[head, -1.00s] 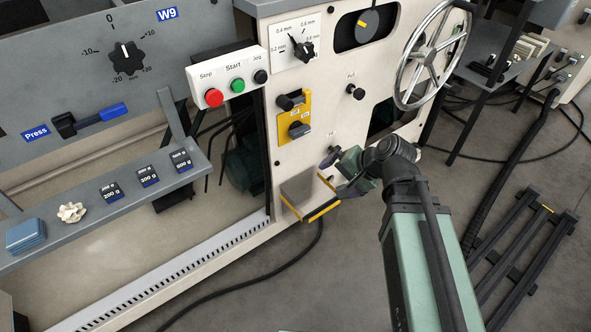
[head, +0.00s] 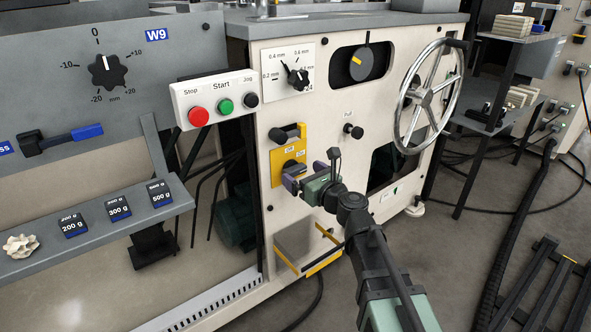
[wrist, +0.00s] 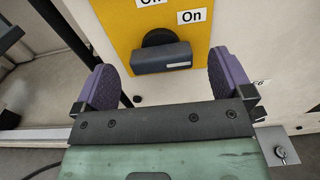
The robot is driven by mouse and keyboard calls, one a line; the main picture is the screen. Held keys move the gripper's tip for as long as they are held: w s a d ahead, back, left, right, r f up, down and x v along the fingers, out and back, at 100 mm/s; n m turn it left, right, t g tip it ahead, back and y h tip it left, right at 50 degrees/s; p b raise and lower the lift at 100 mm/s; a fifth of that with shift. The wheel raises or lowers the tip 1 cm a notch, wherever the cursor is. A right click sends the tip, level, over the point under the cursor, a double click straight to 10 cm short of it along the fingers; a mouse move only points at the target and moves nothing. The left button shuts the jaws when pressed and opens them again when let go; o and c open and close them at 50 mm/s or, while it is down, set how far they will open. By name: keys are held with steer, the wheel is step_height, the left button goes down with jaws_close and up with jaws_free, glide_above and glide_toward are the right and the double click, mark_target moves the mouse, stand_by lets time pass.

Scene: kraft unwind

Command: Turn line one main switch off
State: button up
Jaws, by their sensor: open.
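The main switch is a dark rotary handle on a yellow plate (head: 278,158) on the cream machine panel. In the wrist view the handle (wrist: 162,57) lies nearly level, with a pale mark towards its right end. An "On" label (wrist: 192,16) sits up and right of it; a second label above is cut off by the frame edge. My gripper (wrist: 165,80) is open, its purple fingers left and right of the handle and apart from it. In the head view my gripper (head: 302,178) is in front of the plate and hides part of the handle.
A dark knob (head: 287,132) sits above the switch. Stop, Start and Jog buttons (head: 225,106) are up and left. A black knob (head: 357,132) and a handwheel (head: 430,97) are to the right. A yellow-edged box (head: 305,248) sticks out below.

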mark_target(298, 171)
steer(key=x, duration=0.3)
steer(key=shift+w+a, duration=0.25)
steer(key=shift+w, duration=0.05)
steer(key=shift+c, duration=0.3)
steer(key=c, duration=0.9)
steer(key=shift+o, duration=0.2)
